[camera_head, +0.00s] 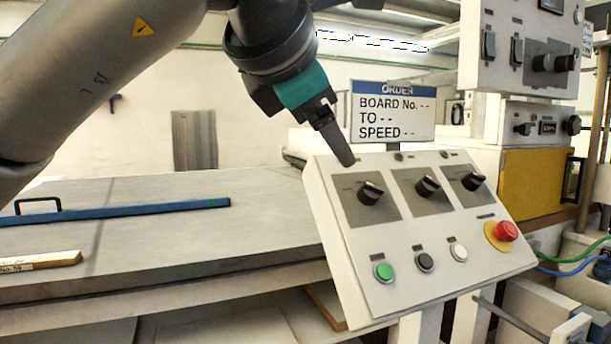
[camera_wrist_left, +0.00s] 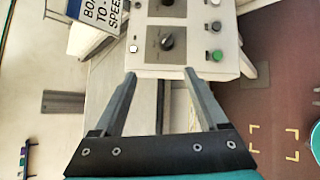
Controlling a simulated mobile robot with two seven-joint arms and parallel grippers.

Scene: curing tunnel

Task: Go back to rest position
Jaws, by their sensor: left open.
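My left gripper (camera_head: 343,152) reaches in from the upper left in the head view, its fingers pointing down over the upper left edge of the white control panel (camera_head: 345,245). In the left wrist view my left gripper (camera_wrist_left: 160,74) has its two fingers spread apart with nothing between them. Its tips show near the panel's end, close to the left black knob (camera_wrist_left: 167,42). That left knob (camera_head: 369,192) shows just below the fingers in the head view. I cannot tell whether the fingers touch the panel. My right gripper is in neither view.
An order sign (camera_head: 393,112) stands behind the panel. The panel carries two more knobs, a green button (camera_head: 384,271), a black button, a white button and a red stop button (camera_head: 505,231). A grey table (camera_head: 180,235) holds a blue bar (camera_head: 130,210) and a wooden piece (camera_head: 40,261).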

